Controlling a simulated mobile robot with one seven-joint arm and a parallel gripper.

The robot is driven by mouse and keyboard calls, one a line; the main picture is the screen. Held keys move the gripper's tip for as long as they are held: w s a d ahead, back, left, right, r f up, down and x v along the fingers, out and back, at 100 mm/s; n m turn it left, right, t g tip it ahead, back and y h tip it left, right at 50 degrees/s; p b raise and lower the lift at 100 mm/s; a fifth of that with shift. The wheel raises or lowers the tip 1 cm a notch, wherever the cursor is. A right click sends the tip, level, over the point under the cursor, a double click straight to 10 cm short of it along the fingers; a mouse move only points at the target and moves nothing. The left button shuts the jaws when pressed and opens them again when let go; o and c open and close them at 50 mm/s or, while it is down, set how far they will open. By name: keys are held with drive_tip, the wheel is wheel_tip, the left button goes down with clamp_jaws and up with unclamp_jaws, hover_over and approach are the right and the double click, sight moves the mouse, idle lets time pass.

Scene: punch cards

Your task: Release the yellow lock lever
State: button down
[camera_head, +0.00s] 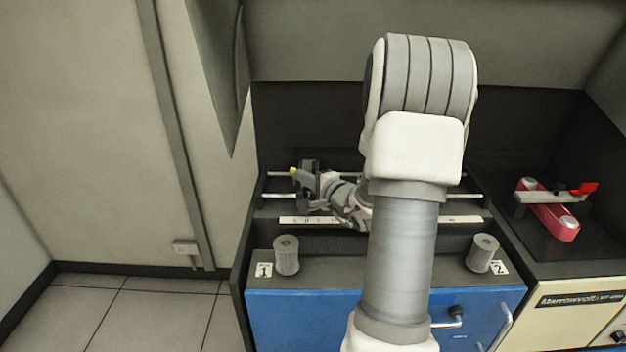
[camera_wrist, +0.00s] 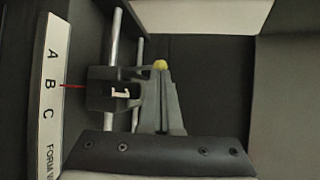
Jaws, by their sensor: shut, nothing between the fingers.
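The yellow knob of the lock lever (camera_wrist: 160,65) shows in the wrist view just beyond my fingertips. In the head view the yellow knob (camera_head: 293,171) is a small spot at the left end of the rails. My gripper (camera_wrist: 164,74) is shut and empty, its fingers pointing towards the knob. I cannot tell whether they touch it. The dark carriage (camera_wrist: 101,88) sits on the rails beside my fingers, its red pointer (camera_wrist: 73,86) at the letter B. The rest of the lever is hidden behind my fingers.
Two metal rails (camera_wrist: 114,45) cross the machine. A white lettered strip (camera_wrist: 48,90) runs along them. Two grey rollers, one marked 1 (camera_head: 286,255) and one marked 2 (camera_head: 482,253), stand in front. A red belt device (camera_head: 553,221) is at the right. My arm covers the middle.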

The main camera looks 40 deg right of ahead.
drive_tip(key=shift+w, duration=0.5)
drive_tip(key=shift+r+p, duration=0.1)
drive_tip(key=shift+p, duration=0.2)
